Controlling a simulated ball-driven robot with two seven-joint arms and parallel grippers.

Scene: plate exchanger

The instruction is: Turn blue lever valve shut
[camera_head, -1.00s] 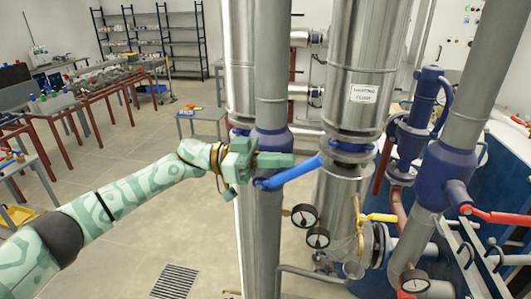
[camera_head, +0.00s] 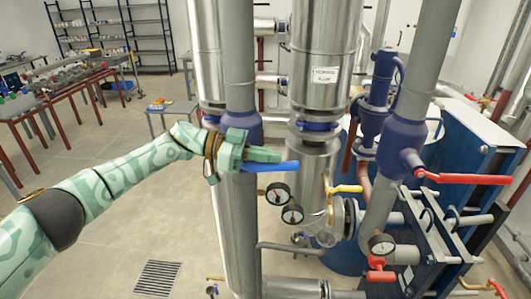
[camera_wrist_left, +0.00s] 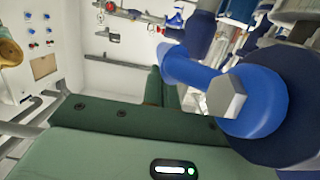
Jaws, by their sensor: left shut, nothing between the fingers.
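The blue lever (camera_head: 274,167) sticks out to the right from the blue valve body (camera_head: 241,126) on the grey vertical pipe, nearly level in the head view. In the wrist view the lever (camera_wrist_left: 185,67) runs up-left from its hub, which has a grey hex nut. My left gripper (camera_head: 268,155) is shut and empty, just above the lever in the head view. Its green fingers (camera_wrist_left: 168,90) lie close along the lever in the wrist view; I cannot tell whether they touch. My right gripper is not in view.
A red lever (camera_head: 465,178) sits on another pipe farther right. Steel columns (camera_head: 322,60) stand behind. The floor (camera_head: 110,200) at left is open, with a drain grate (camera_head: 158,276).

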